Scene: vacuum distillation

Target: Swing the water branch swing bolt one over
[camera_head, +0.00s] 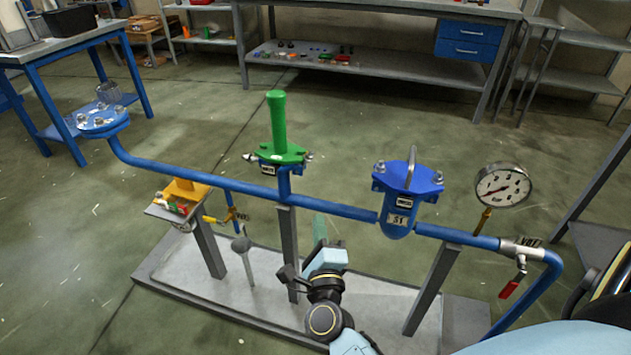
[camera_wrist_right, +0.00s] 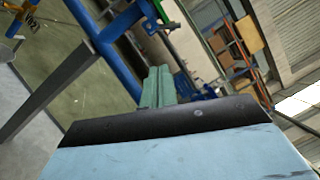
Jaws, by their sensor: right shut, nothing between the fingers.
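A green fitting (camera_head: 277,130) stands on the blue pipe (camera_head: 340,208), with a small bolt at its left (camera_head: 250,158) and another at its right (camera_head: 308,157). A blue canister (camera_head: 398,215) with a lid, bolts and an upright handle hangs on the pipe further right. Which of these is the water branch I cannot read from the labels. My right gripper (camera_head: 319,228) is below and in front of the pipe, between the green fitting and the canister. Its teal fingers (camera_wrist_right: 158,87) are shut and empty, apart from the bolts. My left gripper is out of view.
A pressure gauge (camera_head: 503,187) and a red-handled valve (camera_head: 511,288) sit at the right end of the pipe. Grey posts (camera_head: 289,245) hold the pipe above a pale base plate (camera_head: 170,278).

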